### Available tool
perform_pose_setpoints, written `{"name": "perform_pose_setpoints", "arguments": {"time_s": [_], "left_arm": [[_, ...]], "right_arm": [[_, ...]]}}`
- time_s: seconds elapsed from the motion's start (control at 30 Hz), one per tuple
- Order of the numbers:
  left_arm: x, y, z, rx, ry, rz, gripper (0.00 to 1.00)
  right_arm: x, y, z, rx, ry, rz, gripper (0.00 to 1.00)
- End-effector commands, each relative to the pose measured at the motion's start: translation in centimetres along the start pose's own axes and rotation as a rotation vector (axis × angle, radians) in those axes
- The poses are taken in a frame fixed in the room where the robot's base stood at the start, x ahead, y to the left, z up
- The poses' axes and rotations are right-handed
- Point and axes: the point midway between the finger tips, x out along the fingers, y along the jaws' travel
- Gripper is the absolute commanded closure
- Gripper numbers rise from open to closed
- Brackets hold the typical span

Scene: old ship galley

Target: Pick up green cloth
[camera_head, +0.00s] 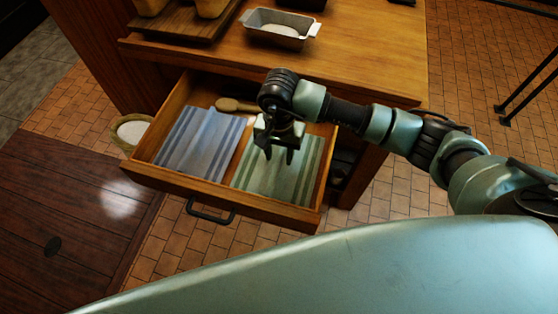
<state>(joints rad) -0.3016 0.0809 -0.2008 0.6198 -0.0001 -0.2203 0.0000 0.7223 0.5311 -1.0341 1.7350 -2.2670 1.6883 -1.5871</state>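The green cloth (272,178) is pale with darker green stripes and lies flat in the right half of the open wooden drawer (262,206). My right gripper (278,155) points down over the upper part of the green cloth and covers some of it. Its two dark fingers are apart with nothing seen between them. I cannot tell whether the fingertips touch the cloth. My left gripper is not in view.
A blue striped cloth (198,143) lies beside the green one at left, with a wooden spoon (230,104) behind. The drawer sits under a wooden counter (370,60) holding a metal loaf pan (280,28). A basket with white contents (131,131) stands left of the drawer.

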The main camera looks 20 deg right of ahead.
Motion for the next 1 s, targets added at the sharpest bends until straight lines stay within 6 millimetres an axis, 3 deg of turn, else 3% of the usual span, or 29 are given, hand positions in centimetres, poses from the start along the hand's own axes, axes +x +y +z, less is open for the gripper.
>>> {"name": "perform_pose_setpoints", "arguments": {"time_s": [0.07, 0.2, 0.67, 0.87, 1.0], "left_arm": [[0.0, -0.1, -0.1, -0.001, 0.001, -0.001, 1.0], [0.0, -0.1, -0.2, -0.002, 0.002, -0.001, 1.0], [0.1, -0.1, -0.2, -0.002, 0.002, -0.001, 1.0], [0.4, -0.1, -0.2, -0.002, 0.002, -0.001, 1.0], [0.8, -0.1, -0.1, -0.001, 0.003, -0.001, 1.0]], "right_arm": [[0.0, 0.0, 0.0, 0.0, 0.0, 0.0, 0.6], [0.0, 0.0, 0.0, 0.0, 0.0, 0.0, 0.99], [-0.6, -0.1, 0.0, -0.001, 0.001, -0.002, 1.0], [-2.8, -0.1, -0.1, -0.002, 0.002, -0.003, 1.0], [-5.7, -0.1, -0.1, -0.002, 0.005, -0.005, 1.0]]}}
